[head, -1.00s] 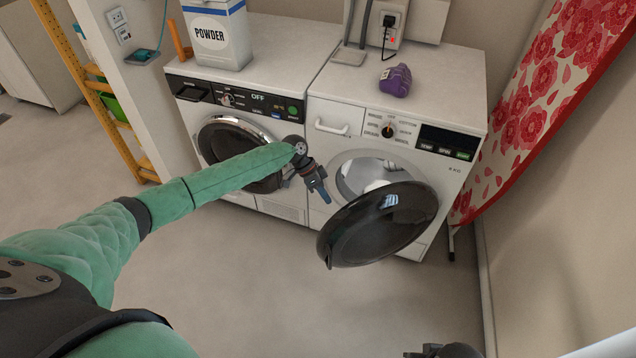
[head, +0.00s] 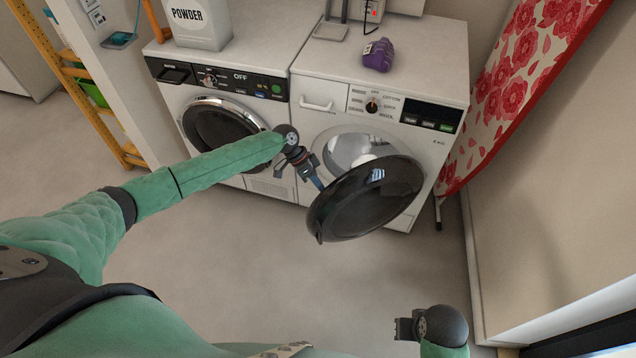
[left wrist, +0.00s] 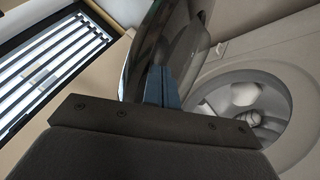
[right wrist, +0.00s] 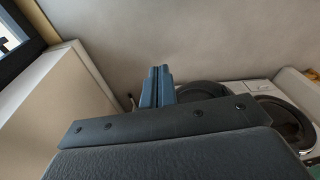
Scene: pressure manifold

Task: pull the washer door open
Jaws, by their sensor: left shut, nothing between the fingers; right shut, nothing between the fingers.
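The washer (head: 345,120) is the right-hand white machine. Its round dark door (head: 366,200) stands swung well out from the front, and the drum opening behind it shows something white inside. My left gripper (head: 318,183) is shut and empty, with its blue fingers at the door's left edge, partly hidden by it. In the left wrist view, the shut fingers (left wrist: 158,86) lie on the inner side of the door (left wrist: 190,45), between it and the drum opening (left wrist: 240,105); whether they touch it I cannot tell. My right gripper (head: 402,328) is shut and empty, low and away from the door.
A second machine (head: 215,120) with a closed round door stands on the left. A floral ironing board (head: 530,80) leans at the right. The floor in front is clear.

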